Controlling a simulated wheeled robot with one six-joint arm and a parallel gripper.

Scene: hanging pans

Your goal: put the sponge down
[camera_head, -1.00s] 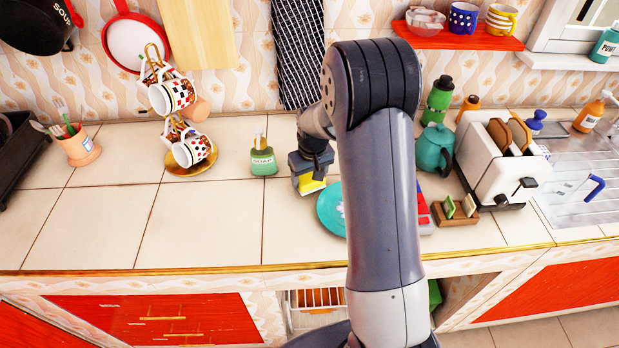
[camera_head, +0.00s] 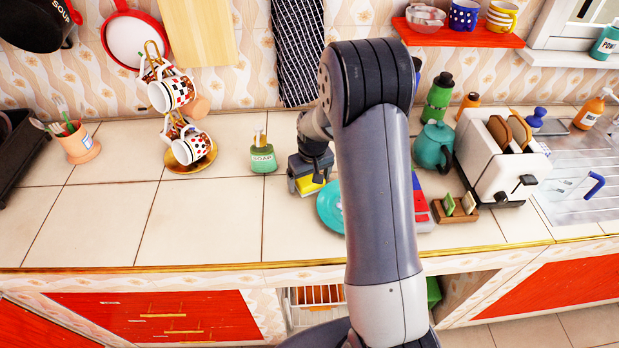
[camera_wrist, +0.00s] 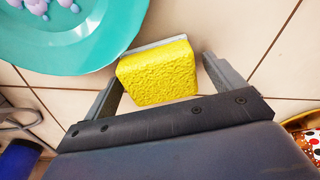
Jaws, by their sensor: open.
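The yellow sponge (camera_wrist: 158,75) sits between the fingers of my gripper (camera_wrist: 162,82) in the wrist view, with a grey edge along its far side. The jaws are open, with a gap showing on each side of the sponge. In the head view the sponge (camera_head: 308,186) shows low at the counter, under my gripper (camera_head: 306,180), just left of the teal plate (camera_head: 329,207). The plate (camera_wrist: 75,55) also lies close to the sponge at the upper left in the wrist view. My gripper hides the sponge's top in the head view.
A green soap bottle (camera_head: 263,158) stands left of my gripper. A mug stand (camera_head: 190,150) is farther left. A teal teapot (camera_head: 433,149) and a toaster (camera_head: 495,160) stand to the right. The tiled counter (camera_head: 200,230) is clear at front left.

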